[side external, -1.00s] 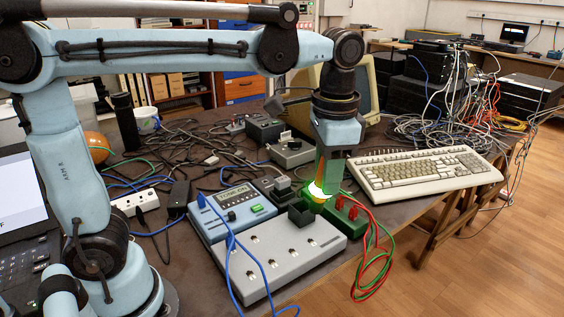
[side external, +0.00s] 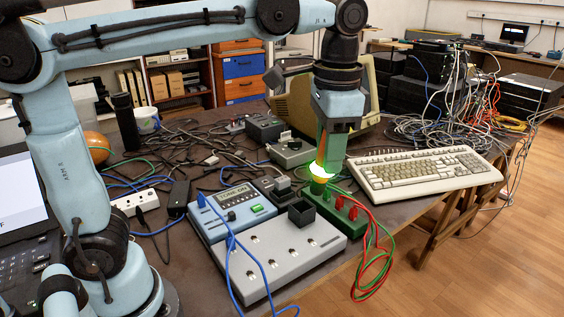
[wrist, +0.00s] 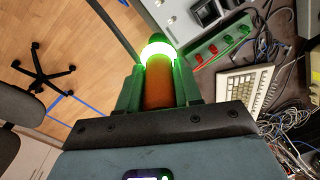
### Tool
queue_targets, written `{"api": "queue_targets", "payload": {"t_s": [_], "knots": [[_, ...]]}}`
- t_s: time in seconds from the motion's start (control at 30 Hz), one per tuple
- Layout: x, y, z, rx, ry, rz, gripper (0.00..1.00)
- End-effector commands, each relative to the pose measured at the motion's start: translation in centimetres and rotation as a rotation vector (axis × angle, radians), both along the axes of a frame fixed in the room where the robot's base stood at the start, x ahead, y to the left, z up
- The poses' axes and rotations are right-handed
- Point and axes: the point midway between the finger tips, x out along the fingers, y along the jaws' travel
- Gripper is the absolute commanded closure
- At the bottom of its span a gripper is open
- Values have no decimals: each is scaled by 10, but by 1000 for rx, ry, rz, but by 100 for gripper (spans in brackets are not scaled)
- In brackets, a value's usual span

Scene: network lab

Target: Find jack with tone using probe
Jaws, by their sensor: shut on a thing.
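My gripper (side external: 324,158) is shut on the orange-bodied probe (wrist: 158,82), with a green finger on each side of it. The probe's tip glows bright green-white in the side view (side external: 321,171) and points down. It appears above the table, near the green terminal box; its exact height is unclear. The grey jack box (side external: 275,265) lies on the table, below and left of the tip, with several jacks on its top. Part of it shows at the top of the wrist view (wrist: 168,14). A black open holder (side external: 302,213) stands on its far right part.
A green terminal box (side external: 352,217) with red posts and red and green leads is right of the jack box. A blue tester with a display (side external: 222,216) and blue cables sits at left. A keyboard (side external: 425,180) lies right; tangled cables fill the back.

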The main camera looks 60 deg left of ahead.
Motion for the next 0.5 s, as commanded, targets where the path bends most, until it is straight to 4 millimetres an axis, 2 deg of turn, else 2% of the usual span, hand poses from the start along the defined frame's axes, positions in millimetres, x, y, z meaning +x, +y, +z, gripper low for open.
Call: {"api": "queue_targets", "payload": {"t_s": [0.27,0.5], "knots": [[-8,4,-4,-7,-5,2,88],[-47,21,-26,-40,-34,3,88]]}}
